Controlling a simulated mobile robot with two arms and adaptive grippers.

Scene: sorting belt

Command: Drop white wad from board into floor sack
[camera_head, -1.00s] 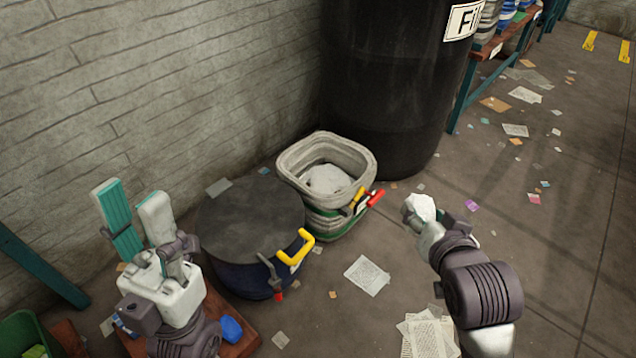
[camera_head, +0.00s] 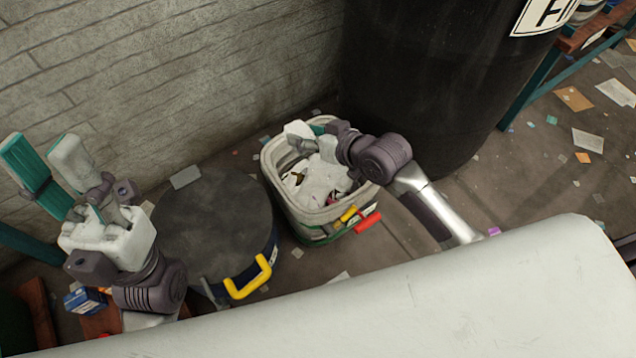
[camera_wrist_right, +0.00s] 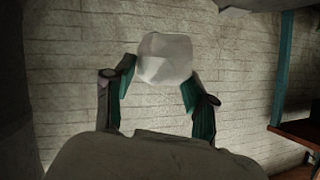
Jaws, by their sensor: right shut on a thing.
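The white wad (camera_head: 297,131) is held by my right gripper (camera_head: 308,134) over the far left rim of the floor sack. In the right wrist view the wad (camera_wrist_right: 165,59) sits between the two teal fingertips (camera_wrist_right: 160,78). The floor sack (camera_head: 302,222) is pale and open-topped, with a thick rim and a green band low on its side. White crumpled stuff and some small dark and coloured bits show inside it. My right forearm crosses over the sack's right rim and hides part of it. My left gripper (camera_head: 48,165) is open and empty at the left, fingers apart.
A dark round drum (camera_head: 215,215) with a yellow handle (camera_head: 250,279) stands just left of the sack. A tall black barrel (camera_head: 430,80) stands behind it. A brick wall (camera_head: 170,80) closes off the left and back. Papers litter the floor at right.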

